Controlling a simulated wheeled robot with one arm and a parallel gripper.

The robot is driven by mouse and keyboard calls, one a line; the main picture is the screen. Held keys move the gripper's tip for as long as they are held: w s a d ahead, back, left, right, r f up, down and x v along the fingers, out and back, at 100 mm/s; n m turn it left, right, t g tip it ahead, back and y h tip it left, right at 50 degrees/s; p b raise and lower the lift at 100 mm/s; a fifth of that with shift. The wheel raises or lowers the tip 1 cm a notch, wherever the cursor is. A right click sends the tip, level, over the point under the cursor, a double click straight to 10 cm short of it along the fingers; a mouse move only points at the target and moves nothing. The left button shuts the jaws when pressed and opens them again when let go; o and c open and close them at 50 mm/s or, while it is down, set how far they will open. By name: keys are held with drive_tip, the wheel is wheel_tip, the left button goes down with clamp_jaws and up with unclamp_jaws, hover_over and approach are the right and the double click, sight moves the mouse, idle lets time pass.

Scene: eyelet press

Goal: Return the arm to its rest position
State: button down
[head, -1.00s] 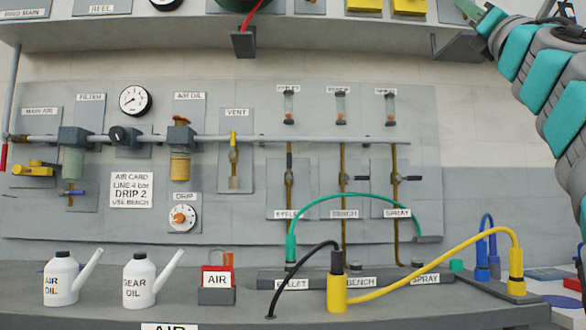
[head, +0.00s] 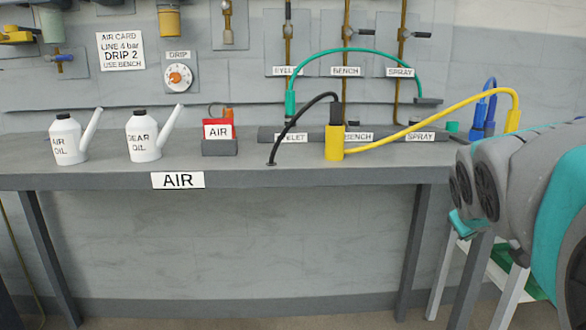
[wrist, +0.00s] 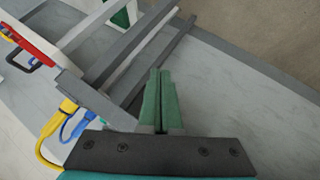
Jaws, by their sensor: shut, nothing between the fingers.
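My gripper (wrist: 159,100) shows in the wrist view with its two green fingers together and nothing between them. It points down toward the wall and floor beside the bench legs. In the head view my arm fills the lower right, and the gripper itself is not visible there. The arm is to the right of the grey AIR bench (head: 110,181), near its right end.
On the bench stand an air oil can (head: 66,140), a gear oil can (head: 144,137), a red AIR card holder (head: 219,136) and a yellow plug (head: 334,142) on a hose. White-legged furniture (head: 511,298) stands by my arm. Space under the bench is open.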

drive_tip(key=s+a+f+g+y, duration=0.1)
drive_tip(key=s+a+f+g, duration=0.2)
drive_tip(key=s+a+f, duration=0.2)
drive_tip(key=s+a+f+m+g+y, duration=0.1)
drive_tip(key=s+a+f+g+y, duration=0.1)
drive_tip(key=s+a+f, duration=0.4)
drive_tip(key=s+a+f+m+g+y, duration=0.1)
drive_tip(key=s+a+f+g, duration=0.3)
drive_tip(key=s+f, duration=0.7)
drive_tip(key=s+a+y, duration=0.1)
drive_tip(key=s+a, duration=0.1)
drive_tip(key=s, duration=0.4)
drive_tip(key=shift+f+g, duration=0.15)
drive_tip(key=shift+g, duration=0.15)
